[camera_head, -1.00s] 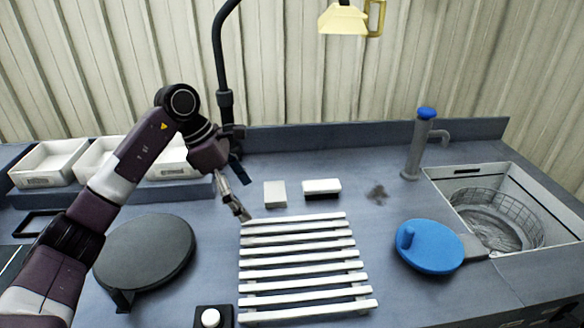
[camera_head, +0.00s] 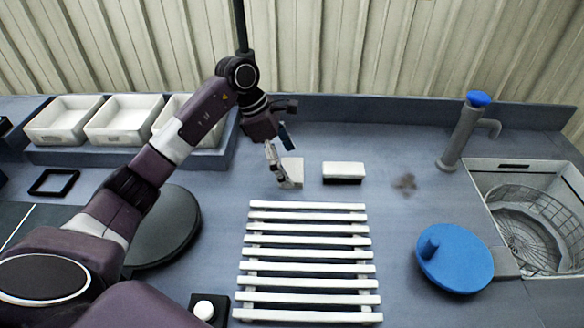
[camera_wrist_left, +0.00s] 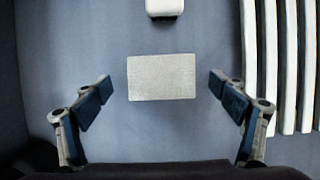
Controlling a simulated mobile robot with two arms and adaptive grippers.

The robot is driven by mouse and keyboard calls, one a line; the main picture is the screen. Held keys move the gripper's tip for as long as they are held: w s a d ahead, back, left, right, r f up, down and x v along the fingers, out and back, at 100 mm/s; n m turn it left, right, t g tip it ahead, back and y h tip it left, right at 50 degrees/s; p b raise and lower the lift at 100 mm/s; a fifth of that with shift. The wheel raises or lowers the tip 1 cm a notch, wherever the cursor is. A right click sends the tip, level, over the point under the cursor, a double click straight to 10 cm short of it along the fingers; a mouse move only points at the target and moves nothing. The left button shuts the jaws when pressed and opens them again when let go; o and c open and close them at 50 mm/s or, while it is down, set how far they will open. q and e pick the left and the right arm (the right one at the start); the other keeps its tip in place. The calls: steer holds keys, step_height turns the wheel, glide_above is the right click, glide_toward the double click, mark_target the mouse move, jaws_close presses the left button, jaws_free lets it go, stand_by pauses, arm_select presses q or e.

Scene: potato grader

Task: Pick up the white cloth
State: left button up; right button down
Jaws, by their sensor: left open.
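The white cloth (camera_head: 293,167) is a small flat pale rectangle lying on the blue-grey counter. In the head view my left gripper (camera_head: 284,181) partly hides it. In the left wrist view the whole cloth (camera_wrist_left: 161,77) lies flat, between and slightly beyond the two open fingertips (camera_wrist_left: 160,88). Both fingers are spread wider than the cloth, one on each side, with nothing between them in hold. How high the fingertips are above the counter is hard to tell. My right gripper is not in view.
A white block (camera_head: 343,172) with a dark base sits to the right of the cloth. A white slatted rack (camera_head: 308,241) lies in front. White bins (camera_head: 124,117) stand at the back left. A dark stain (camera_head: 405,183), a blue round-topped item (camera_head: 455,259) and a sink are to the right.

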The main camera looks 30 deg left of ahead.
mark_target(289, 169)
arm_select(q)
steer(key=shift+w+d+f, duration=0.1)
steer(key=shift+d+f, duration=0.1)
steer(key=shift+f, duration=0.25)
steer(key=c, duration=1.2)
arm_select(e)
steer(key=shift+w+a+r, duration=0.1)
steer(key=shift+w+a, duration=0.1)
arm_select(q)
steer(key=shift+r, duration=0.1)
steer(key=shift+c, duration=0.2)
step_height(289, 169, up, 20)
steer(key=b, duration=0.2)
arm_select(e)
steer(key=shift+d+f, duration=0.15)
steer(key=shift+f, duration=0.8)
